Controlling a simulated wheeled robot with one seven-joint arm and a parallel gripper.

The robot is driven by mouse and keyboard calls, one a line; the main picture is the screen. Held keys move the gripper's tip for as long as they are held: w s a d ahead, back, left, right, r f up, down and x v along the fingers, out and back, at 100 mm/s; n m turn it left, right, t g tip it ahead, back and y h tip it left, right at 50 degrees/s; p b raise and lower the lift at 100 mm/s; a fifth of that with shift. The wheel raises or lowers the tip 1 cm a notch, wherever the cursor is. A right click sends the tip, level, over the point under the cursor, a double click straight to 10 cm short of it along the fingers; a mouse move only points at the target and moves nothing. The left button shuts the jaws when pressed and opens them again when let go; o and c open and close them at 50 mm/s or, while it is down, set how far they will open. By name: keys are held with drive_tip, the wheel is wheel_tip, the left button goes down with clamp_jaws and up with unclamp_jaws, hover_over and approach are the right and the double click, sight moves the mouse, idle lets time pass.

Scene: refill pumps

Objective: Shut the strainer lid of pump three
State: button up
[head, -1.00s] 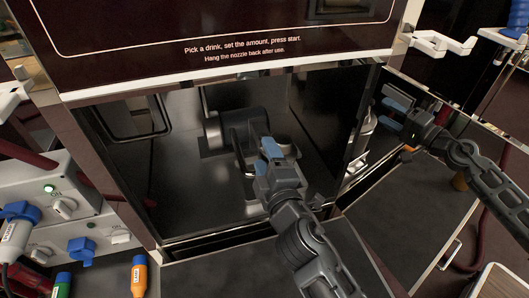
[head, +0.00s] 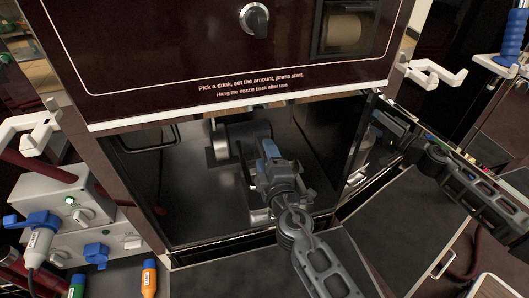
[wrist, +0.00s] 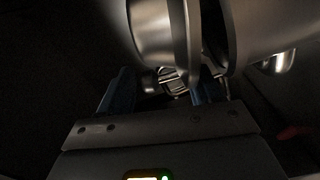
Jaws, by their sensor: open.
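My gripper (head: 268,150) reaches into the open lower bay of the dark dispenser cabinet, with its blue fingers pointing inward. It is open, and nothing shows held between the fingers in the wrist view (wrist: 162,92). A dark metal pump (head: 243,132) lies in the bay just behind the fingers. In the wrist view its round metal body (wrist: 155,25) and a disc-like edge (wrist: 194,30) are close above and beyond the fingers. I cannot tell whether that disc is the strainer lid. My gripper hides part of the pump, and no pump number is readable.
The bay's side walls and front sill (head: 215,240) stand close around my arm. A grey control box (head: 60,200) with blue-handled fittings stands at the left. A white hook (head: 435,72) juts out at the right.

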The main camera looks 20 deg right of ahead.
drive_tip(key=shift+w, duration=0.85)
drive_tip(key=shift+c, duration=0.2)
